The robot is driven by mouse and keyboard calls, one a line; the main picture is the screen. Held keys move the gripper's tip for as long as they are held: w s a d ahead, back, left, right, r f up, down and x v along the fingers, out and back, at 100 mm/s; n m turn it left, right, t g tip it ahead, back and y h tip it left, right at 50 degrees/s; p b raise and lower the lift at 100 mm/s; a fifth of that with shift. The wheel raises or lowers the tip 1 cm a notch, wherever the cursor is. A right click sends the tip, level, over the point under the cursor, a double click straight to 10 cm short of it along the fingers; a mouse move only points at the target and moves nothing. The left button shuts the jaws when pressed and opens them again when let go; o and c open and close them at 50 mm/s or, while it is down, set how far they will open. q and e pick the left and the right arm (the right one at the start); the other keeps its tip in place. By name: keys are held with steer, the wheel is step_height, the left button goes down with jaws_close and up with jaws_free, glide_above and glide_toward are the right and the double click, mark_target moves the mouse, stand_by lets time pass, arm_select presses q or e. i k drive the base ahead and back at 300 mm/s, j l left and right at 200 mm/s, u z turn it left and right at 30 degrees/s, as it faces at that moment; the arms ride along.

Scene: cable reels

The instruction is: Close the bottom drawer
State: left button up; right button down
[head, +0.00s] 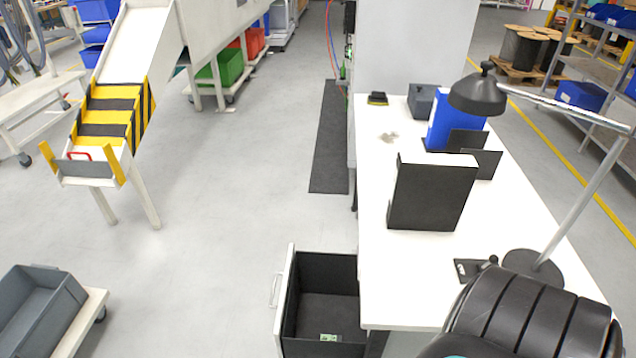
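The open drawer (322,285) sticks out to the left from under the white desk (385,290), at the bottom middle of the head view. Its inside is dark. Its white front panel (286,300) faces left and carries a pale bar handle (276,289). A small green and white item (328,338) lies on the drawer's floor. The lower part of the drawer is cut off by the picture's edge, and I see no other drawers of the unit. Neither of my grippers shows.
The desk bears a black file box (432,193), a blue binder (440,125) and a lamp (478,95). A cart with a grey bin (38,305) stands at the lower left. A striped chute (112,115) stands at the upper left. The floor left of the drawer is clear.

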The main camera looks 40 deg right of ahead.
mark_target(320, 293)
steer(key=i+j+z, duration=0.2)
steer(key=z, duration=0.25)
steer(key=i+j+z, duration=0.25)
steer(key=z, duration=0.2)
steer(key=i+j+z, duration=0.15)
steer(key=j+z, duration=0.3)
steer(key=i+j+z, duration=0.1)
steer(key=j+z, duration=0.25)
steer(key=z, duration=0.15)
steer(key=j+z, duration=0.45)
